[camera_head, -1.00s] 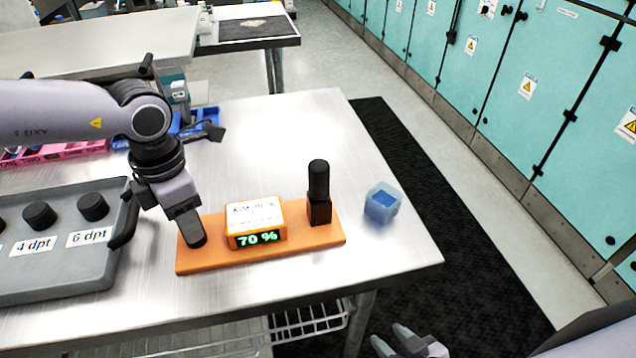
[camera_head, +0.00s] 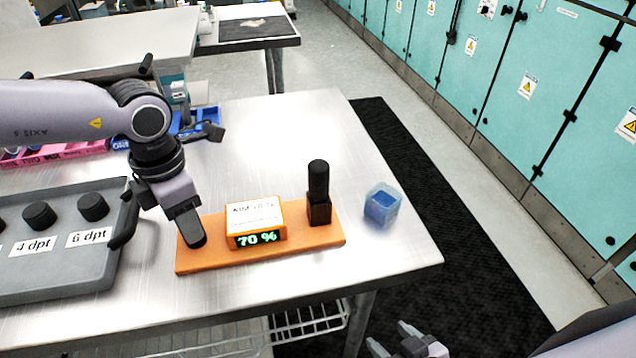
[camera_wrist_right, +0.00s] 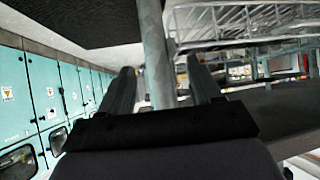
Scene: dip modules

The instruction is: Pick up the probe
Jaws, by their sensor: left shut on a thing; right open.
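The probe (camera_head: 318,192) is a black upright stick in a square black holder at the right end of an orange base (camera_head: 300,240). A display block (camera_head: 256,222) reading 70 % sits in the middle of that base. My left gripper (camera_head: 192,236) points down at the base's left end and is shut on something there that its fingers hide. My right gripper (camera_head: 395,345) is low, below the table's front right edge, open and empty. Its two fingers also show apart in the right wrist view (camera_wrist_right: 160,90).
A grey tray (camera_head: 60,265) with black knobs labelled 4 dpt and 6 dpt lies at left. Pink and blue racks are behind. A wire basket (camera_head: 310,320) hangs under the table.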

